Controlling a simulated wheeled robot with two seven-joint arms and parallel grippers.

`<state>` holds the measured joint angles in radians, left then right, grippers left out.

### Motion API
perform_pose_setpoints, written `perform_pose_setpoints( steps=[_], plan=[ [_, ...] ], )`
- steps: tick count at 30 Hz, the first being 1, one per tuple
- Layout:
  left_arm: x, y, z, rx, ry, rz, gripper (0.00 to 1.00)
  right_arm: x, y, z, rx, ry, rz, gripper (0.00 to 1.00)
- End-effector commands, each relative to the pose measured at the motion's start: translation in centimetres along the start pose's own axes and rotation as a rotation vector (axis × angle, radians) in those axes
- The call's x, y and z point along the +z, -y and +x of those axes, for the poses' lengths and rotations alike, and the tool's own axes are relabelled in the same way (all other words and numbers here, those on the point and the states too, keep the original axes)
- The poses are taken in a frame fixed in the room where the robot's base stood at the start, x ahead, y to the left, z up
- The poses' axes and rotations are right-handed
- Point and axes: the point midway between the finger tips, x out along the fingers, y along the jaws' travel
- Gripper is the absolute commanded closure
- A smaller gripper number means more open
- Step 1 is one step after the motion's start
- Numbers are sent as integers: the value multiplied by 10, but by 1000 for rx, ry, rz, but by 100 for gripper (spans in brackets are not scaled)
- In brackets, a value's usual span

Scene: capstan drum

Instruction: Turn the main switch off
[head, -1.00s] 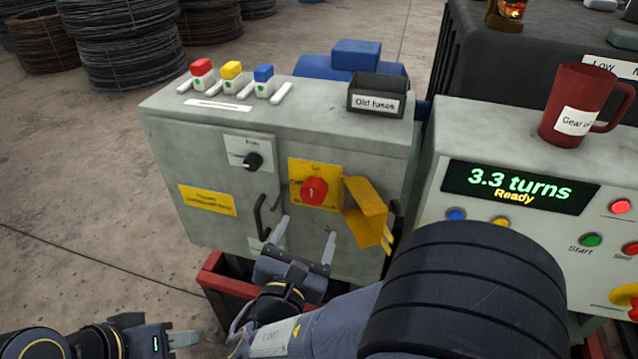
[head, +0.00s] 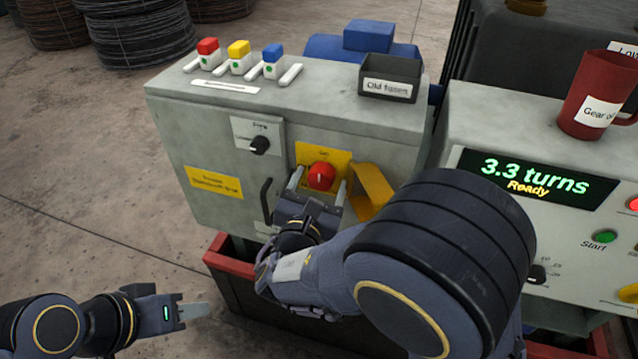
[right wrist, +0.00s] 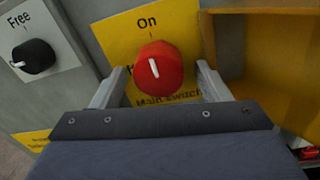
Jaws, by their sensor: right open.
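The main switch is a red round knob (head: 321,176) on a yellow plate (head: 338,157) on the front of the grey cabinet. In the right wrist view the red knob (right wrist: 158,68) has a white mark tilted a little left of straight up, below the word "On". My right gripper (head: 322,184) is open, its fingers on either side of the knob. In the right wrist view its fingertips (right wrist: 160,75) flank the knob with gaps; contact cannot be told. My left gripper (head: 190,311) is at the lower left, away from the cabinet; its jaw opening is unclear.
A yellow flap (head: 371,190) stands out just right of the knob. A black "Free" selector (right wrist: 38,56) and a black door handle (head: 265,200) are to the left. An "Old fuses" box (head: 390,78) and several fuses sit on top of the cabinet (head: 330,110).

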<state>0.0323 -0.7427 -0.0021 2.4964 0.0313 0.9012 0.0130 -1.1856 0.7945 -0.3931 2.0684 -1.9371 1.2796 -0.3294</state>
Motion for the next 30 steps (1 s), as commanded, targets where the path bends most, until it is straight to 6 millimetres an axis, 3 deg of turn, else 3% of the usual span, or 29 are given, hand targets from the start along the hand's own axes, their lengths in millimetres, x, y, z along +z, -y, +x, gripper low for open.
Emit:
perform_pose_setpoints(
  steps=[2,12,23,30],
  plan=[
    [0,0,0,0,0,0,64,0,0,0,0,0,0,31],
    [0,0,0,0,0,0,64,0,0,0,0,0,0,74],
    [-4,-4,-8,0,0,0,64,2,-1,-1,0,-4,-60,75],
    [-14,-12,-27,0,0,0,64,5,-1,-1,-1,-14,-220,75]
  ],
)
